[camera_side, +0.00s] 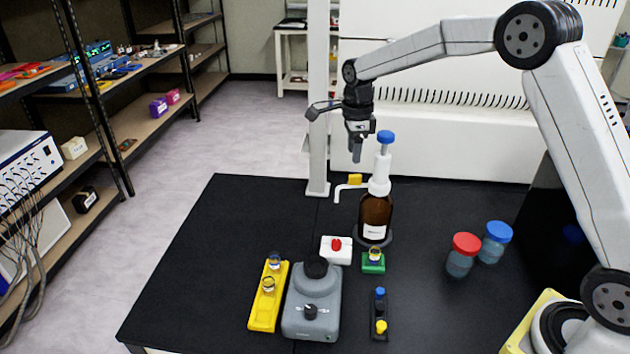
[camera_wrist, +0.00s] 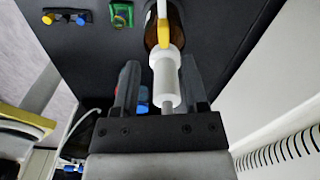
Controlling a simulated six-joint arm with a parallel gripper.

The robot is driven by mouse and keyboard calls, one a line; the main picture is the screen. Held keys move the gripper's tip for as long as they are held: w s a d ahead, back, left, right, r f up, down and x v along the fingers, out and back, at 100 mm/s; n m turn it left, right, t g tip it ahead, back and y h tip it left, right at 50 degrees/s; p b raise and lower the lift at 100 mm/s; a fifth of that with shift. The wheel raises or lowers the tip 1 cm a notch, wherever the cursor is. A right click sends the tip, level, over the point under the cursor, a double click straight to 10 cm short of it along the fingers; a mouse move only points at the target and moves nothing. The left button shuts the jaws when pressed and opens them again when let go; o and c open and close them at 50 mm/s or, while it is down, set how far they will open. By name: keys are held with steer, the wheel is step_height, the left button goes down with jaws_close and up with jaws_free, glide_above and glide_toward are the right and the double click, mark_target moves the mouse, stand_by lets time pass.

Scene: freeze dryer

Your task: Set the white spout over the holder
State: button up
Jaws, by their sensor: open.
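The white spout (camera_side: 348,188) sticks out leftward from the white pump head (camera_side: 380,182) on a brown bottle (camera_side: 375,215), and its tip bends down. A yellow piece (camera_side: 355,179) sits at the spout; a blue cap tops the pump. The small green holder (camera_side: 373,263) stands in front of the bottle with a small vial in it; the spout is not over it. My gripper (camera_side: 357,153) is open, above the spout and left of the pump top. In the wrist view its fingers (camera_wrist: 160,65) appear on either side of the white pump column (camera_wrist: 167,78); the side view shows no clear contact.
A white box with a red button (camera_side: 337,247), a grey device (camera_side: 312,300), a yellow rack (camera_side: 268,297) and a black rack (camera_side: 379,315) stand in front. Red-lidded (camera_side: 463,256) and blue-lidded (camera_side: 495,243) jars are at right. The table's left part is clear.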

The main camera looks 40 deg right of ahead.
mark_target(351, 175)
steer(key=shift+w+d+m, duration=0.1)
steer(key=shift+w+m, duration=0.15)
steer(key=shift+m, duration=0.05)
steer(key=shift+f, duration=3.9)
jaws_close()
steer(key=shift+r, duration=0.1)
